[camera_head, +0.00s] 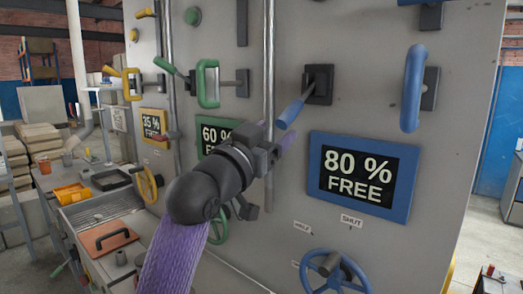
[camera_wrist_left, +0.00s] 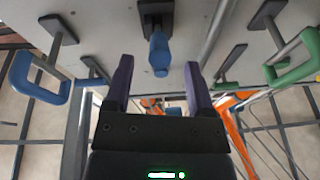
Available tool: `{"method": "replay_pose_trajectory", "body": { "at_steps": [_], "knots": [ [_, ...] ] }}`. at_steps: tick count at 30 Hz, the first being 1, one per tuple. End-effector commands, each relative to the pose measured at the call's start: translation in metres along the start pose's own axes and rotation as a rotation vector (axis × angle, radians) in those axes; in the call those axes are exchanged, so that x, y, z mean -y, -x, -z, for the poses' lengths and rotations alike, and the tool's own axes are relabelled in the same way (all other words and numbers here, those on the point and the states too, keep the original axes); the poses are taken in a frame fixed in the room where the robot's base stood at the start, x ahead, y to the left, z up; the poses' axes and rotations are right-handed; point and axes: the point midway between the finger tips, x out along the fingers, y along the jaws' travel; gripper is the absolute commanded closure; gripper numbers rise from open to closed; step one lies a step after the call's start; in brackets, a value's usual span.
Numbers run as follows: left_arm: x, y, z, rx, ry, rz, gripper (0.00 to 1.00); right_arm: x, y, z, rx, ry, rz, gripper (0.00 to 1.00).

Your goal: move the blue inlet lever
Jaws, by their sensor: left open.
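The blue inlet lever (camera_head: 290,113) sticks out of a black mount (camera_head: 318,84) on the grey panel and slants down to the left. Its rounded blue end (camera_wrist_left: 159,52) shows in the left wrist view, lined up with the gap between my fingers. My left gripper (camera_head: 278,134) is open, with its purple fingers just below the lever's free end in the head view. In the left wrist view the fingers (camera_wrist_left: 157,64) stand apart on either side of the lever's line. I cannot tell whether they touch it. My right gripper is not in view.
A blue pull handle (camera_head: 412,88) is right of the lever and a green one (camera_head: 208,84) is left. An "80 % FREE" display (camera_head: 361,176) and a blue handwheel (camera_head: 334,272) sit below. A vertical pipe (camera_head: 269,60) runs close left of the lever.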

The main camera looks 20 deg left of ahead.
Motion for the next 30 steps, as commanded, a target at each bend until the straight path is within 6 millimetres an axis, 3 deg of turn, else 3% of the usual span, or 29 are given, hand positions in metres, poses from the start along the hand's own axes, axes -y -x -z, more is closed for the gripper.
{"method": "replay_pose_trajectory", "body": {
  "at_steps": [3, 9, 30],
  "knots": [
    [-0.001, 0.024, -0.003, 0.0, -0.002, 0.0, 0.3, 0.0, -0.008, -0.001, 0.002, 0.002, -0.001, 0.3],
    [0.0, 0.043, -0.001, 0.001, 0.0, 0.0, 0.3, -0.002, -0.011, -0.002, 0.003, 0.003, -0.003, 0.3],
    [0.0, 0.044, 0.0, 0.001, 0.001, 0.0, 0.3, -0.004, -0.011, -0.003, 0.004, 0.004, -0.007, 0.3]
  ]
}}
